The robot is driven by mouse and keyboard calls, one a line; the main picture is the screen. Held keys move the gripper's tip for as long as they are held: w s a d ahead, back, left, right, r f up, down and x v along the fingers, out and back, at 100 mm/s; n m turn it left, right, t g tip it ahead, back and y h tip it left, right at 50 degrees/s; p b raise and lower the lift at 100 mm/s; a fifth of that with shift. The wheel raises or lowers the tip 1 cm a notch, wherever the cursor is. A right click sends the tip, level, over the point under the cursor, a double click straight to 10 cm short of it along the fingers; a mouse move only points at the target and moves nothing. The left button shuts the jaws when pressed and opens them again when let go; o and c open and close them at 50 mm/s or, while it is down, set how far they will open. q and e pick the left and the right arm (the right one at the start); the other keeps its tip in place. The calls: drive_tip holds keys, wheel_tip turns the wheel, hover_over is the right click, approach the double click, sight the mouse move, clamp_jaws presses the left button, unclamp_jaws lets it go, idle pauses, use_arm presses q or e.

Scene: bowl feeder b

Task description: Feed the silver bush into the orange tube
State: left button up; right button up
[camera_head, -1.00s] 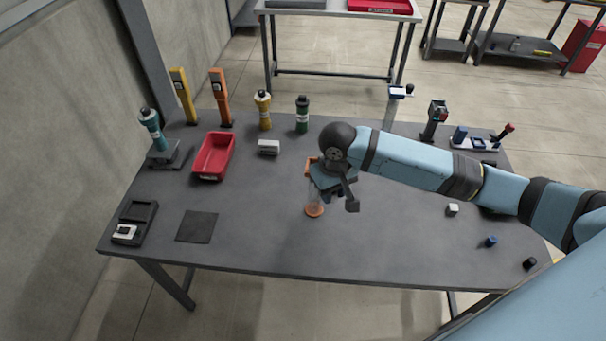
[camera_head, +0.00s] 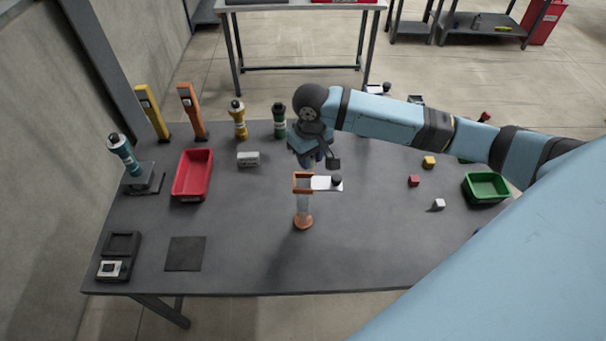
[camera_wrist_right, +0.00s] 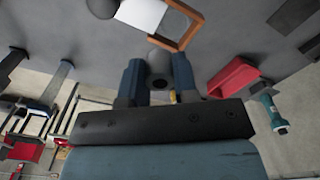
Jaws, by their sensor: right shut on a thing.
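The orange tube (camera_head: 303,205) stands on the table, a clear column with an orange round base and an orange frame on top. A white plate (camera_head: 325,184) with a dark knob reaches right from that frame. In the right wrist view the orange frame (camera_wrist_right: 188,28) and white plate (camera_wrist_right: 142,14) show just beyond the fingers. My right gripper (camera_head: 309,164) is above and close to the tube's top. It is shut on the silver bush (camera_wrist_right: 160,64), a grey round piece with a dark hole between the blue fingers. The head view hides the bush. My left gripper is not seen.
A red bin (camera_head: 193,176), a white-grey block (camera_head: 248,159) and several coloured bottles stand to the left and behind. A green bin (camera_head: 486,188) and small cubes lie to the right. A dark square mat (camera_head: 184,254) lies front left. The table in front of the tube is clear.

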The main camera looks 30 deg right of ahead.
drive_tip(key=shift+f, duration=0.35)
drive_tip(key=o, duration=1)
drive_tip(key=shift+r, duration=0.1)
wheel_tip(320, 180, up, 14)
drive_tip(key=shift+f+b, duration=0.15)
drive_tip(key=shift+b, duration=0.65)
